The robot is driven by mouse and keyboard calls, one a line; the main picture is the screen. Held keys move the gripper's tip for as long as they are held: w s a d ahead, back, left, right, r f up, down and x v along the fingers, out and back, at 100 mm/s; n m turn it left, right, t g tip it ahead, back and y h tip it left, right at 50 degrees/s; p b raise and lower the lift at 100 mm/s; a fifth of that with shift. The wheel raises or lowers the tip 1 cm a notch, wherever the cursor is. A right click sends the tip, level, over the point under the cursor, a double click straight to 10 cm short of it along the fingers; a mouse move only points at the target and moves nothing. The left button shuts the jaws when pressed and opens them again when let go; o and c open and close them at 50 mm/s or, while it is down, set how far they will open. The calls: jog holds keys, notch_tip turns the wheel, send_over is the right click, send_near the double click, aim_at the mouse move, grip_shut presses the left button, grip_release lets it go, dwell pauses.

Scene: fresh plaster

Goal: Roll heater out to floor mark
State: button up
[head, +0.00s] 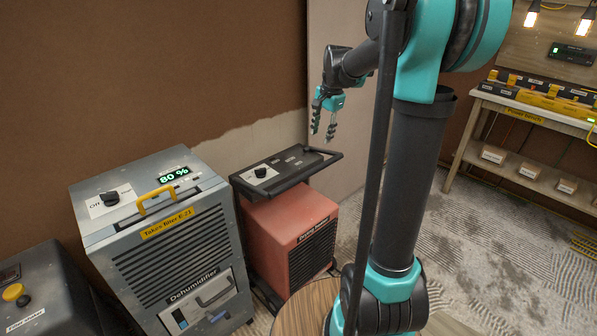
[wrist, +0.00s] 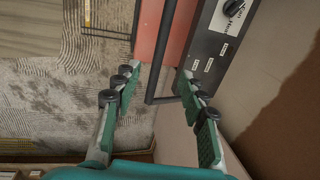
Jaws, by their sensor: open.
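The heater, labelled as a drying heater, is a red box (head: 288,237) with a black top panel and a dark push handle (head: 322,163). It stands against the wall, right of the dehumidifier. My gripper (head: 325,137) is open and empty above the handle's far end. In the wrist view my gripper (wrist: 153,90) has its fingers spread, with the handle bar (wrist: 152,68) running between and beyond the fingertips; I cannot tell whether they touch. The black panel (wrist: 215,35) with a dial shows at the right. I cannot make out the floor mark.
A grey dehumidifier (head: 165,240) reading 80 % stands close at the heater's left. A dark machine (head: 45,290) is at the lower left. A round wooden top (head: 305,308) is in front. A bench (head: 540,112) stands at the right; textured floor (head: 480,240) lies clear before it.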

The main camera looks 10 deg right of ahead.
send_near(312, 170)
jog(key=f, duration=0.3)
jog(key=w+f, duration=0.1)
jog(key=f, duration=0.2)
jog(key=a+f, duration=0.1)
jog(key=f, duration=0.2)
jog(key=shift+w, duration=0.3)
jog(key=shift+c, duration=0.3)
grip_shut()
